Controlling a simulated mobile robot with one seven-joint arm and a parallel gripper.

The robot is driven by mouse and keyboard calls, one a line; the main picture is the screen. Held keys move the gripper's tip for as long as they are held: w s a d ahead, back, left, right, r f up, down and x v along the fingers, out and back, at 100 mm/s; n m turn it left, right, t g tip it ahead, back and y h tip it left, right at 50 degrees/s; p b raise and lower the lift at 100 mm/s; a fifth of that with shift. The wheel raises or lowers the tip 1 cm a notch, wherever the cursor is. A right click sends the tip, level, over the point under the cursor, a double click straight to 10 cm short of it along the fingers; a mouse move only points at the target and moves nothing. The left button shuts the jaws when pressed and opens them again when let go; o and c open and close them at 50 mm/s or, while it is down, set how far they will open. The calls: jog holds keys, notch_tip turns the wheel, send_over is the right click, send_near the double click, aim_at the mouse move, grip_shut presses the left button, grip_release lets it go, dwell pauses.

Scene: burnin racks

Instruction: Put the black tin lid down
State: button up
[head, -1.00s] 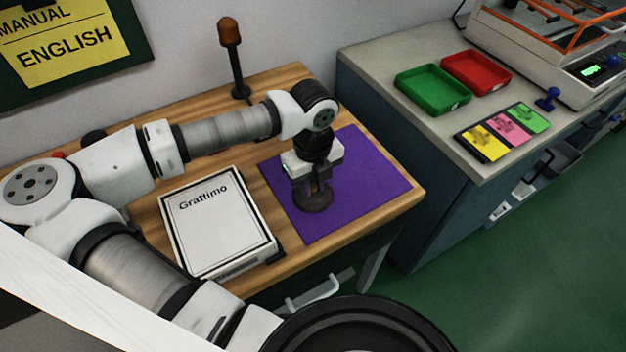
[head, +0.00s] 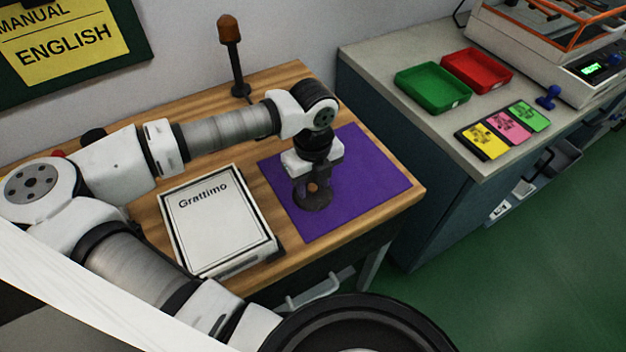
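The black tin lid (head: 314,204) is a dark round disc on the purple mat (head: 372,190), which lies on the wooden table. A small brownish knob (head: 312,187) shows above the lid's middle. My gripper (head: 312,190) points straight down over the lid. My gripper hides the back part of the lid.
A white Grattimo box (head: 215,225) lies left of the mat. An orange-topped lamp post (head: 235,65) stands behind. On the grey counter at right are a green tray (head: 432,102), a red tray (head: 492,87), coloured cards (head: 503,130) and a blue-handled stamp (head: 547,97).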

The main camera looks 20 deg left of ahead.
aim_at(313, 187)
notch_tip(313, 187, up, 12)
jog(key=b, duration=0.2)
jog(key=shift+b, duration=0.4)
